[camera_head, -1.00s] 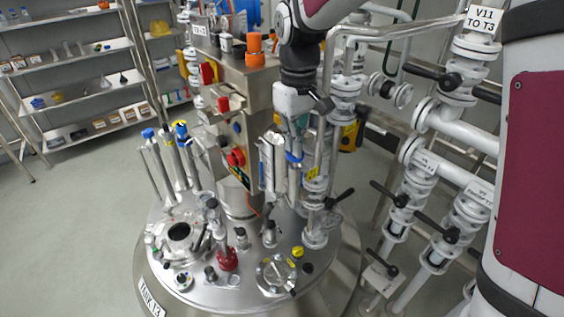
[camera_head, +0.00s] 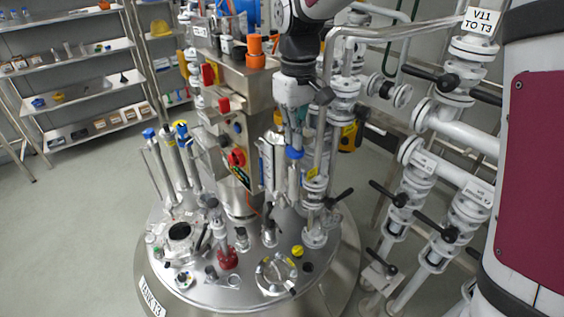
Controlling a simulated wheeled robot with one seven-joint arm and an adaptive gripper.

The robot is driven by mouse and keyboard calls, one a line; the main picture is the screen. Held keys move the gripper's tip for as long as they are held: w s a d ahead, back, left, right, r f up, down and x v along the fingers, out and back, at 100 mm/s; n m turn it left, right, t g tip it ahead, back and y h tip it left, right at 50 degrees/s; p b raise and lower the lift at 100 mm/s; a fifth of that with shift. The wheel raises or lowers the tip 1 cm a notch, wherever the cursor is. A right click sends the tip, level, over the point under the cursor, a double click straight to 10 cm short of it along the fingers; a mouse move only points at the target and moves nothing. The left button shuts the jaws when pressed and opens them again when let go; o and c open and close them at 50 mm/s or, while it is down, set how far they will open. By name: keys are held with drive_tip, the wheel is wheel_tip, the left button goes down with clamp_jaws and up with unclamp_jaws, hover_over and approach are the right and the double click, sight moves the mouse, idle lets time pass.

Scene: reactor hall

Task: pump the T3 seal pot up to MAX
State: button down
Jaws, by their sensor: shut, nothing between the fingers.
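Tank T3 (camera_head: 150,297) stands in the middle of the head view, with a crowded steel lid. A slim upright cylinder (camera_head: 267,165), which looks like the seal pot, stands on the lid behind and left of my gripper. I cannot read a level or MAX mark on it. My gripper (camera_head: 294,140) points down just right of this cylinder, shut and with nothing held. A small blue part (camera_head: 294,153) shows at its fingertips. I cannot tell whether the fingers touch it. Parts below the fingertips are crowded together and hard to tell apart.
A control box with a red knob (camera_head: 236,157) stands left of the gripper. White pipes and black-handled valves (camera_head: 449,81) crowd the right. Blue-topped rods (camera_head: 168,140) stand at the lid's left. Shelves (camera_head: 80,90) are at the back left, with clear floor before them.

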drive_tip(key=shift+r, duration=0.45)
drive_tip(key=shift+f, duration=0.15)
drive_tip(key=shift+f, duration=2)
drive_tip(key=shift+r, duration=2.15)
drive_tip(key=shift+r, duration=0.1)
drive_tip(key=shift+r+p, duration=0.45)
drive_tip(key=shift+r, duration=2)
